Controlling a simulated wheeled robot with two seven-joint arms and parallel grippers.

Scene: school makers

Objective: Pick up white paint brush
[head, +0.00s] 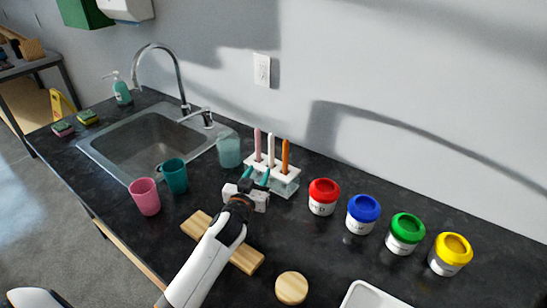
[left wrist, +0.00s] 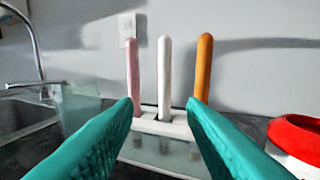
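The white paint brush (head: 271,150) stands upright in a white and clear holder (head: 284,184), between a pink brush (head: 257,142) and an orange brush (head: 285,156). In the left wrist view the white brush (left wrist: 164,75) is near the middle, between and beyond the teal fingers. My left gripper (head: 255,178) is open and empty, in front of the holder. Its fingers (left wrist: 164,112) point toward the brushes, and no contact shows. The lower ends of the brushes are hard to make out inside the holder. My right gripper is not in view.
Red (head: 323,196), blue (head: 363,213), green (head: 405,233) and yellow (head: 450,253) paint jars stand to the right. Pink (head: 145,196), teal (head: 174,175) and clear (head: 229,150) cups stand to the left near the sink (head: 150,145). A wooden board (head: 245,260) lies beneath my left arm.

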